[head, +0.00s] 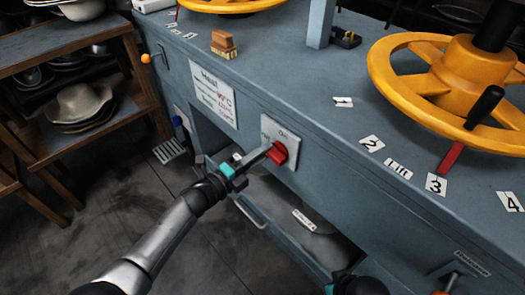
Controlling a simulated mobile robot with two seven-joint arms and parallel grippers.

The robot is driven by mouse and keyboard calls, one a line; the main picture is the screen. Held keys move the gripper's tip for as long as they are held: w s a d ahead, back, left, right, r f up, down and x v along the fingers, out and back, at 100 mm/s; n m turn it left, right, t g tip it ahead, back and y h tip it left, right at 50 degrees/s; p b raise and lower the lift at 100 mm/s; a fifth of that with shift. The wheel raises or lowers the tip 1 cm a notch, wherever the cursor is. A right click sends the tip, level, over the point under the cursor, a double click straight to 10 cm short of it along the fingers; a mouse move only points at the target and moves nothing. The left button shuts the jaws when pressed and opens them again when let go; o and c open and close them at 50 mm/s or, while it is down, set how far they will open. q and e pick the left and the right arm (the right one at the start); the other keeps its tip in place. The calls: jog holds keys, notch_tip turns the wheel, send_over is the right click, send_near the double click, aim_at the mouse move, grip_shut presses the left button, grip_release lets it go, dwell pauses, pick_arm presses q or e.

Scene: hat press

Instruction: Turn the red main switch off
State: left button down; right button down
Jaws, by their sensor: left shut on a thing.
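The red main switch (277,153) sits on a light grey plate (291,137) on the front of the blue-grey press cabinet. The plate has small lettering above the switch that I cannot read surely. My left gripper (268,154) reaches in from the lower left and is shut on the red switch, its fingers covering the switch's left side. The switch's exact angle is hard to tell. A dark part of my right arm shows at the bottom edge, but its gripper fingers are out of view.
Yellow handwheels (412,79) stand on the press top, with number labels beside the right one. A brush (224,44) lies there too. A wooden shelf (64,49) with hats stands at left. An open recess (285,205) lies below the switch. Floor at lower left is clear.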

pick_arm(q)
jog(key=shift+f+n, duration=0.1)
jog(key=shift+n, duration=0.3)
pick_arm(e)
jog(key=shift+s+f, duration=0.2)
jog(key=shift+f, duration=0.1)
pick_arm(q)
jog(key=c, duration=0.7)
grip_release()
pick_arm(e)
jog(key=shift+w+r, duration=0.15)
pick_arm(q)
jog(key=shift+s, duration=0.1)
jog(key=shift+p+v, duration=1.9)
jog(key=shift+v, duration=5.7)
pick_arm(e)
jog(key=s+d+f+g, duration=0.1)
jog(key=s+f, duration=0.2)
jog(key=f, duration=0.4)
jog(key=shift+s+d, duration=0.3)
jog(key=shift+s, duration=0.05)
